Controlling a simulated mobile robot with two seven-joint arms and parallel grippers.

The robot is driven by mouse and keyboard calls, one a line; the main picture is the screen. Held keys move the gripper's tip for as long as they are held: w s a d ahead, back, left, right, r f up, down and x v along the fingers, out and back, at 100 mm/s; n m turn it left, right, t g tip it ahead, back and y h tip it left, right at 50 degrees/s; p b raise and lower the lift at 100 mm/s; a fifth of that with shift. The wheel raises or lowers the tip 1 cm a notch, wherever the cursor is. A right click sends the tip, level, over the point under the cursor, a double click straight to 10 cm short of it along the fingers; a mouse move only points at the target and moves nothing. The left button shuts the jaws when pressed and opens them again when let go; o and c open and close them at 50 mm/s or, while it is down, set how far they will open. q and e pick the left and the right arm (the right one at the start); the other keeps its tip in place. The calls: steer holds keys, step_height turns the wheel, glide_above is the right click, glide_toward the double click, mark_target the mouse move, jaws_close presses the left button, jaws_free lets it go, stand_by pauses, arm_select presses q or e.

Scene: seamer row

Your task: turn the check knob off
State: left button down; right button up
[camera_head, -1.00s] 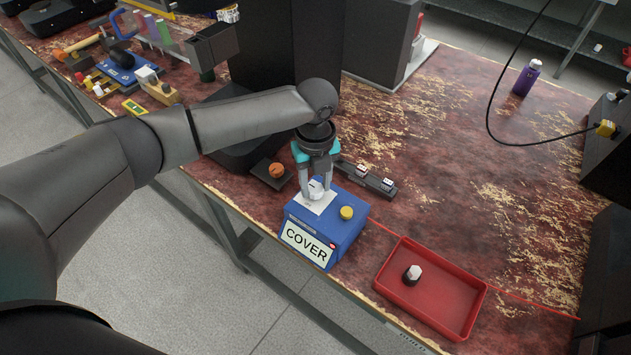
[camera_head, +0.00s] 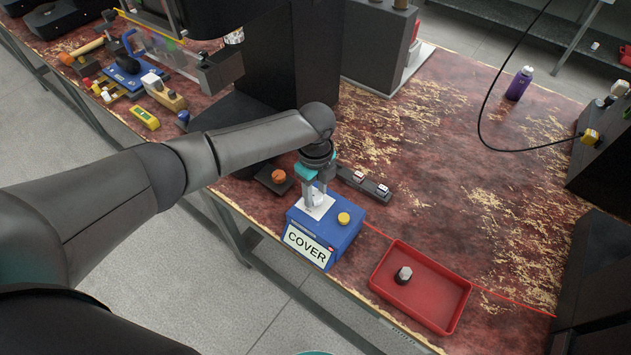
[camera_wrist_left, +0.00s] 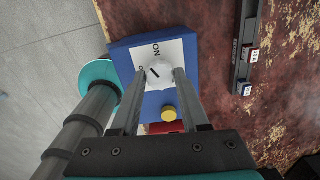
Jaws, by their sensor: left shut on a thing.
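The white knob (camera_wrist_left: 159,73) sits on a white plate (camera_wrist_left: 176,52) on top of the blue box (camera_head: 345,237), whose front label reads COVER. My left gripper (camera_head: 316,199) points down over the box and is shut on the knob. In the left wrist view, its fingers (camera_wrist_left: 158,80) are on either side of the knob. A short black mark shows on the knob, and ON is printed on the plate beside it. Other lettering on the plate is too small to read. The head view hides most of the knob behind the fingers. My right gripper is not in view.
A yellow button (camera_head: 344,218) stands on the box close to the knob. A red tray (camera_head: 428,304) with a dark, white-topped piece (camera_head: 403,275) is at right.

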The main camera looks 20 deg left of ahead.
arm_select(q)
steer(key=n+p, duration=0.2)
steer(key=shift+r+n, duration=0.15)
steer(key=shift+n, duration=0.25)
steer(key=n+p, duration=0.2)
steer(key=n, duration=0.1)
steer(key=shift+n, duration=0.3)
steer(key=n+p, duration=0.2)
steer(key=n, duration=0.1)
steer(key=shift+a+n+p, duration=0.1)
steer(key=shift+n+p, duration=0.45)
steer(key=shift+n, duration=0.85)
steer(key=shift+c, duration=2.1)
jaws_free()
